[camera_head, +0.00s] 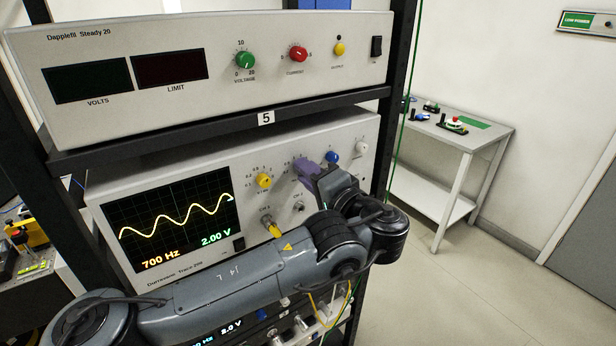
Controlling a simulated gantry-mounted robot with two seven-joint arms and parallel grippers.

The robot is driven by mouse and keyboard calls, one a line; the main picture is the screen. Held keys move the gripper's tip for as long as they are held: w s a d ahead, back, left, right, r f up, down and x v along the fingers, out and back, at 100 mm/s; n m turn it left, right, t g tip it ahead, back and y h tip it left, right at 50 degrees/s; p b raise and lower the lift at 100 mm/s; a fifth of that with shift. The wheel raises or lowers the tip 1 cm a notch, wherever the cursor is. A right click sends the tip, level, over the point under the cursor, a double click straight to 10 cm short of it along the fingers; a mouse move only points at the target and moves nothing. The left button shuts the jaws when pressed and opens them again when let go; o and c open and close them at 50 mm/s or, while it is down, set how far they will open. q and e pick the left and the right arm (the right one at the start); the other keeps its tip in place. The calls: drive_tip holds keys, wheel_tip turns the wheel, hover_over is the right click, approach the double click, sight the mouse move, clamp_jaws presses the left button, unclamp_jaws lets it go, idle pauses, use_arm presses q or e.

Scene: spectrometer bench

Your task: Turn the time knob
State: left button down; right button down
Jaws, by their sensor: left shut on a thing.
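The oscilloscope (112,200) stands on the rack's middle level. Its lit screen shows a yellow wave, 700 Hz and 2.00 V. My left gripper (306,172) reaches its front panel, with purple fingers shut at the dial between the yellow knob (263,180) and the blue knob (333,158). Scale marks show beside the fingers, but they hide the knob there and its label, so I cannot read whether it is the time knob. A pale knob (362,147) sits farther right. My right gripper is not in view.
A power supply (215,100) with green and red knobs sits above, on the black shelf (200,129). A yellow cable plug (272,230) sticks out below the yellow knob, close to my left arm. A side table (480,133) stands at right, with clear floor before it.

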use_arm(q)
drive_tip(key=shift+m, duration=0.3)
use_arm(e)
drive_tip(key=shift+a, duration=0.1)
use_arm(q)
drive_tip(key=c, duration=1)
unclamp_jaws()
drive_tip(key=shift+o, duration=0.2)
drive_tip(key=shift+s+d, duration=0.1)
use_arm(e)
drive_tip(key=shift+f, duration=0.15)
